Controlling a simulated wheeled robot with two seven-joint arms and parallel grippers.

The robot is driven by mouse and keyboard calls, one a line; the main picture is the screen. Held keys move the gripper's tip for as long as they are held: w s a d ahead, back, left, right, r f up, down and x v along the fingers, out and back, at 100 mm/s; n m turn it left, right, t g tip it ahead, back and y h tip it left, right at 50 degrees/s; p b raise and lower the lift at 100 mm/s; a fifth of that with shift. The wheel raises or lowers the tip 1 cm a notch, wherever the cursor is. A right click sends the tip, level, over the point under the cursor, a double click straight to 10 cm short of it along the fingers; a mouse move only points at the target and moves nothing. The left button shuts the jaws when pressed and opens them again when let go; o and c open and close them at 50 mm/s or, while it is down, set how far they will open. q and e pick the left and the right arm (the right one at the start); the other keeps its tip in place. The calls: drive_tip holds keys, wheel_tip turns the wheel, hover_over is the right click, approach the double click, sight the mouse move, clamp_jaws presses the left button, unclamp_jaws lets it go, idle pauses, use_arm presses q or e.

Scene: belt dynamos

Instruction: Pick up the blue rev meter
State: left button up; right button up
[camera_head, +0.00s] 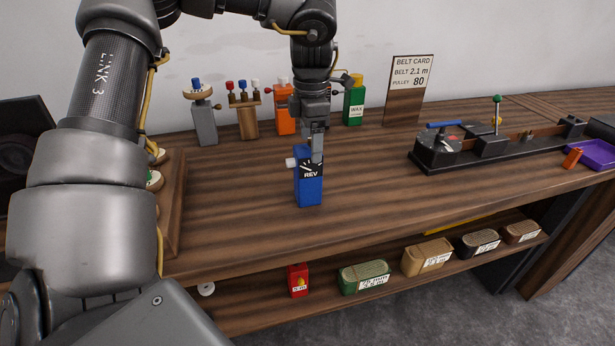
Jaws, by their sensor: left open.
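The blue rev meter (309,190) stands upright on the wooden bench top, near the front edge. It has a dark dial face marked REV and a white knob on its left side. My left gripper (317,152) points down from above, with its fingers at the top of the meter. The jaws are open. A finger overlaps the meter's upper part, and I cannot tell whether it touches. My right gripper is not in view.
Behind stand a grey tool (205,122), an orange bottle (285,122), a green wax bottle (354,106) and a belt card (409,88). A black machine (437,152) and purple tray (597,153) are at right. Bench around the meter is clear.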

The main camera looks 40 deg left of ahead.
sight(308, 149)
use_arm(q)
drive_tip(key=shift+s+f, duration=0.1)
drive_tip(key=shift+f, duration=0.25)
drive_tip(key=f, duration=0.4)
drive_tip(key=shift+a+f+p, duration=0.2)
drive_tip(key=shift+a+p, duration=0.1)
drive_tip(key=shift+p, duration=0.05)
drive_tip(key=shift+d, duration=0.1)
drive_tip(key=c, duration=1.7)
clamp_jaws()
drive_tip(key=shift+r, duration=0.2)
